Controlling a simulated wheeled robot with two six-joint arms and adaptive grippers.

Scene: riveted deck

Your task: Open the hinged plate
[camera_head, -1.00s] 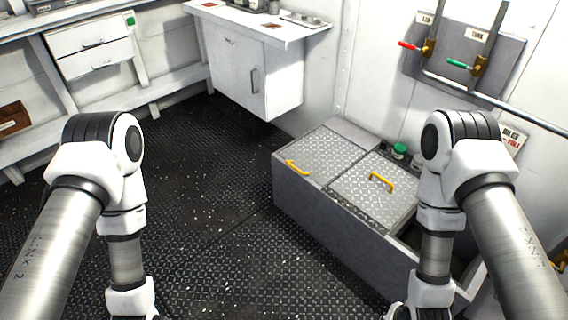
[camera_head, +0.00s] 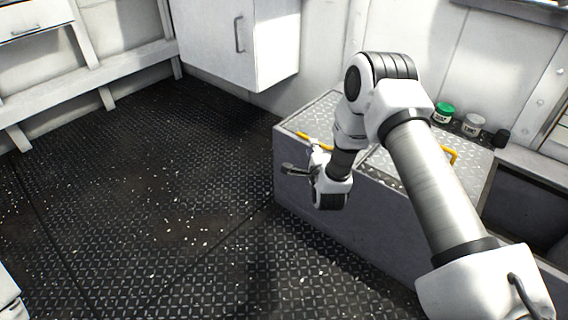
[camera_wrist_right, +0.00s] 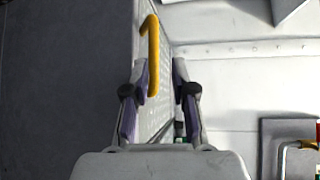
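Two grey tread plates lie flat on the low grey box. The left plate (camera_head: 322,109) has a yellow handle (camera_head: 316,141) near its front edge. The right plate (camera_head: 470,167) has another yellow handle (camera_head: 453,155) and is partly hidden by my right arm. I cannot tell which plate is the hinged one. My right gripper (camera_head: 289,169) is at the box's front side, close to the left handle. In the right wrist view its fingers (camera_wrist_right: 160,76) are apart, with a yellow handle (camera_wrist_right: 152,55) ahead between them and nothing visibly gripped. My left gripper is not in view.
Green-lidded (camera_head: 444,112) and grey (camera_head: 473,124) jars stand behind the right plate, beside a dark one (camera_head: 501,137). A white cabinet (camera_head: 235,42) hangs at the back. The dark tread floor (camera_head: 150,200) left of the box is clear.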

